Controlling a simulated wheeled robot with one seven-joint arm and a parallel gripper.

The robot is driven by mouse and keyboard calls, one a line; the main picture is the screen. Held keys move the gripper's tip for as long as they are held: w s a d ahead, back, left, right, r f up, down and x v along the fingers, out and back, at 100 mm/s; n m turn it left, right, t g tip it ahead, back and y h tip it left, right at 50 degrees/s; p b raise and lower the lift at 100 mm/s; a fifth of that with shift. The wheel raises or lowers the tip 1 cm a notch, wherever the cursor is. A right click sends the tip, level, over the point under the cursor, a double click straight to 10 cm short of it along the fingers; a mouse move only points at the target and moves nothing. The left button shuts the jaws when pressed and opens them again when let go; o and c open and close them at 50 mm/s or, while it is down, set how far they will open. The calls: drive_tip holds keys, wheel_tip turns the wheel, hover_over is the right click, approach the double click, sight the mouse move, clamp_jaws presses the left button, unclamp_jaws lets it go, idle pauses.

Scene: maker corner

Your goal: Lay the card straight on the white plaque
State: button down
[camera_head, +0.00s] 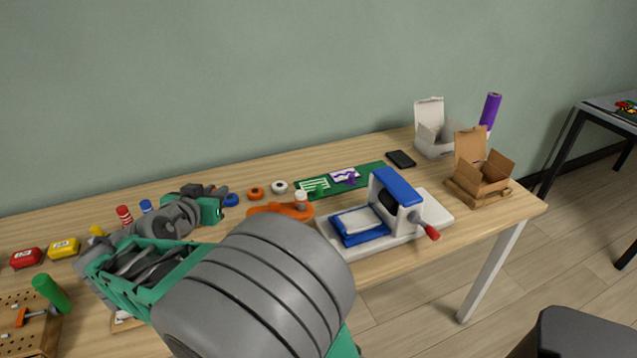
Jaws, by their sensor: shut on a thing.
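My gripper (207,197) is at the end of my bent arm, over the left-middle of the workbench. It is shut, but its fingertips are largely hidden by my wrist. The card is not clearly visible; I take it as the thing between the jaws. I cannot make out its tilt or its distance from the plaque. No white plaque shows clearly. A small pale piece with a brown edge (122,318) peeps out below my arm at the lower left; I cannot tell whether it is the plaque.
A press (428,214) with a blue top and red handle stands right of centre. A green mat (374,168), black phone (401,159), white box (436,140) and cardboard box (483,180) lie behind or right. Tape rolls (256,193) and a pegboard (18,299) are leftward.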

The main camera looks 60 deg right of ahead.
drive_tip(key=s+d+r+m+g+p, duration=0.1)
drive_tip(key=s+d+m+g+p, duration=0.2)
drive_tip(key=s+d+m+g, duration=0.7)
drive_tip(key=s+d+f+m+g+y+p, duration=0.1)
drive_tip(key=s+d+f, duration=0.15)
drive_tip(key=s, duration=0.45)
drive_tip(key=s+d+f+g+y, duration=0.1)
drive_tip(key=s+d, duration=0.2)
drive_tip(key=s, duration=0.4)
drive_tip(key=s+d+f+m+g+y+p, duration=0.1)
drive_tip(key=s+d+f, duration=0.1)
drive_tip(key=s, duration=0.5)
drive_tip(key=shift+s+f+b, duration=0.15)
drive_tip(key=shift+f+b, duration=1.5)
drive_tip(key=shift+f, duration=1.05)
drive_tip(key=shift+a+b, duration=0.15)
drive_tip(key=shift+b, duration=0.3)
drive_tip(key=shift+f+b, duration=0.5)
drive_tip(key=shift+b, duration=0.1)
drive_tip(key=c, duration=1.2)
unclamp_jaws()
drive_tip(key=shift+c, duration=0.2)
